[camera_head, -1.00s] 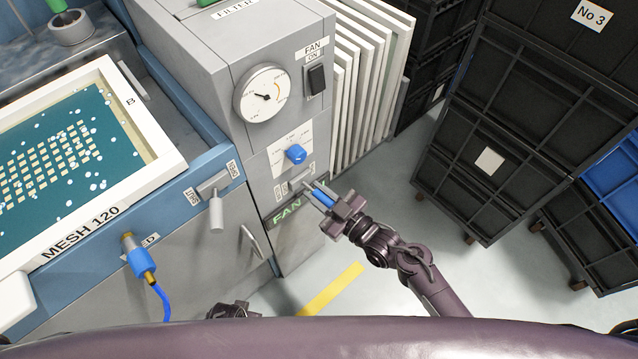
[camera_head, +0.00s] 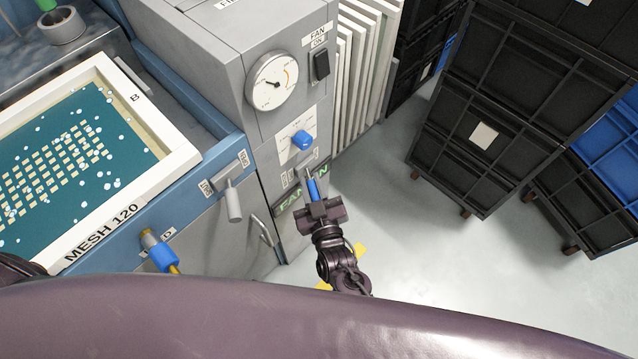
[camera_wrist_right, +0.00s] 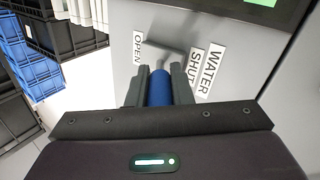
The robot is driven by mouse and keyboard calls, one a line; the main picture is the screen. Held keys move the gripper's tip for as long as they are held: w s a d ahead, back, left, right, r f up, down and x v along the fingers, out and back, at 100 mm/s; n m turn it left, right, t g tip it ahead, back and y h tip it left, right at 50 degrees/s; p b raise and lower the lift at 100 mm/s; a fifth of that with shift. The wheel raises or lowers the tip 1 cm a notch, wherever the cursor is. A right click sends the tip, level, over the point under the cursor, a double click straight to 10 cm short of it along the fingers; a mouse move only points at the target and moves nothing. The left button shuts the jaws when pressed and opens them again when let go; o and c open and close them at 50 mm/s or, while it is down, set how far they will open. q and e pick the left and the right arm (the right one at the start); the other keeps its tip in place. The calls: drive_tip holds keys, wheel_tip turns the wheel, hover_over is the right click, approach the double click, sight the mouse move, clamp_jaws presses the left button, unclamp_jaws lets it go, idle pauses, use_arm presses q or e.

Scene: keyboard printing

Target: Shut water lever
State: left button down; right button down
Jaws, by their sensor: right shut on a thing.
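The water lever has a blue handle (camera_head: 312,188) and a grey bent stem, on the lower front of the grey cabinet below the blue knob. My right gripper (camera_head: 311,183) is shut on the blue handle, one finger on each side. In the right wrist view the blue handle (camera_wrist_right: 160,88) sits between the fingers. The grey stem (camera_wrist_right: 165,52) lies between the OPEN label (camera_wrist_right: 138,48) and the SHUT label (camera_wrist_right: 192,68), with the WATER label (camera_wrist_right: 209,70) beyond. The lever's base is partly hidden by the gripper. My left gripper is not in view.
The cabinet carries a gauge (camera_head: 272,80), a blue knob (camera_head: 302,140) and a fan switch (camera_head: 321,66). Left of it are a grey lever (camera_head: 232,200) and a blue hose fitting (camera_head: 163,257). Black crates (camera_head: 485,165) stand at the right. Floor between is clear.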

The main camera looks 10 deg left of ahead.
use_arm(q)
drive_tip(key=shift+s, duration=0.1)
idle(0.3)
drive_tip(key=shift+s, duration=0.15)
use_arm(e)
drive_tip(key=c, duration=1.3)
unclamp_jaws()
drive_tip(key=shift+s, duration=0.1)
drive_tip(key=shift+s+d, duration=0.15)
drive_tip(key=shift+s, duration=0.15)
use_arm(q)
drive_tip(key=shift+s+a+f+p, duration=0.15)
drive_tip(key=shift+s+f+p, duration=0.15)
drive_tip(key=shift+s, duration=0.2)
use_arm(e)
drive_tip(key=v, duration=0.7)
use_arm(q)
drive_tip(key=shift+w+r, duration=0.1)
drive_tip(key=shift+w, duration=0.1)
